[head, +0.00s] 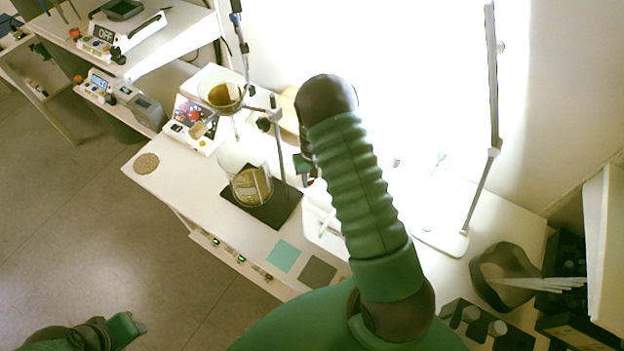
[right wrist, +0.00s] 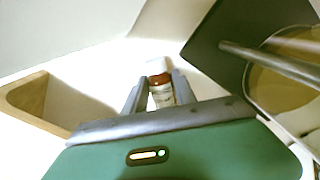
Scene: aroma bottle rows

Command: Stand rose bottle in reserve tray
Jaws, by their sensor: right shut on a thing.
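In the right wrist view, my right gripper (right wrist: 160,98) is shut on a small brown bottle (right wrist: 162,92) with a white cap and pale label. The lettering is too small to read, so I cannot tell whether it is the rose one. In the head view my right arm hides the bottle and most of that gripper. A white tray-like piece (head: 318,222) shows partly beside my arm; I cannot tell whether it is the reserve tray. My left gripper (head: 128,329) is at the lower left, away from the bench, its jaws unclear.
A glass beaker (head: 251,186) stands on a black base under a funnel (head: 224,92). A teal square (head: 283,256) and a grey square (head: 318,271) lie near the front edge. A lamp stand (head: 440,240), dark holder (head: 505,275) and dark rack (head: 462,314) are at the right.

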